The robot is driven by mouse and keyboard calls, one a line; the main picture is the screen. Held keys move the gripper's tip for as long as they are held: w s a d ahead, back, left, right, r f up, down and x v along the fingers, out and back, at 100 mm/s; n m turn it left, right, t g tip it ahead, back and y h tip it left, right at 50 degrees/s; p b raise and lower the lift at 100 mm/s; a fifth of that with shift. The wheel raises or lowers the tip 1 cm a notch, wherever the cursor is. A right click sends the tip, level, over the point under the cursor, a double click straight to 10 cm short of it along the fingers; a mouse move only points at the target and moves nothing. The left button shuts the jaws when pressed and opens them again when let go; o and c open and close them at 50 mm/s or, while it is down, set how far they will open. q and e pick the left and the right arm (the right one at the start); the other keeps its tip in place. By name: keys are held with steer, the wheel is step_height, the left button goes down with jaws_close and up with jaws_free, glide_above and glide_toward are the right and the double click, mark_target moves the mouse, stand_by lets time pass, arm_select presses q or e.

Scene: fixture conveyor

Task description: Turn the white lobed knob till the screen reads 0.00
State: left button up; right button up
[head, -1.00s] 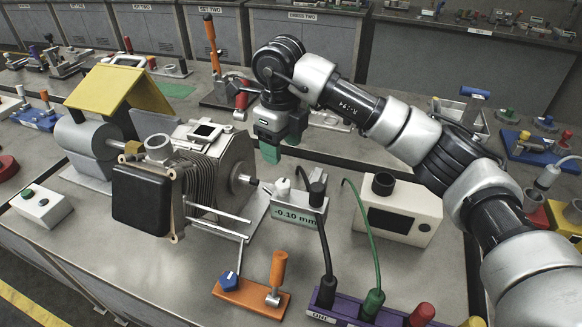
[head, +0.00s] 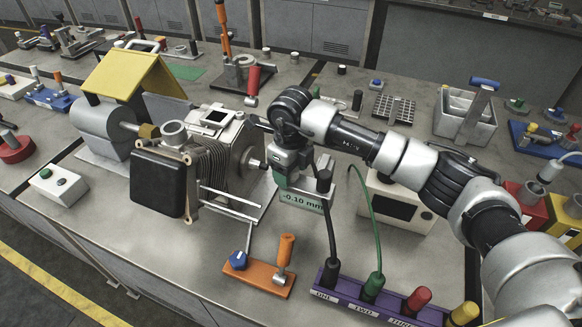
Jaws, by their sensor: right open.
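The grey readout box (head: 322,188) stands beside the engine-like machine (head: 215,150). Its greenish screen (head: 302,201) reads -0.10 mm, with the left end partly covered. My right gripper (head: 284,178) points down over the left part of this box, where the white lobed knob is now hidden behind it. The gripper is open. I cannot tell whether its fingers touch the knob. My left gripper is not in view.
A black cable runs from the box to the purple socket strip (head: 330,290). A green cable runs beside it. An orange base (head: 258,278) with a blue knob and lever stands in front. A cream box (head: 392,205) is close on the right.

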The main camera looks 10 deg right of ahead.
steer(key=c, duration=0.9)
steer(key=n+b, duration=0.2)
steer(key=b, duration=0.2)
steer(key=shift+f, duration=0.2)
steer(key=n+b, duration=0.2)
steer(key=shift+r+n+b, duration=0.1)
steer(key=shift+n+b, duration=0.2)
steer(key=shift+n, duration=0.1)
steer(key=shift+r+n+b, duration=0.15)
steer(key=shift+n+b, duration=0.3)
steer(key=shift+n, duration=0.15)
steer(key=o, duration=0.9)
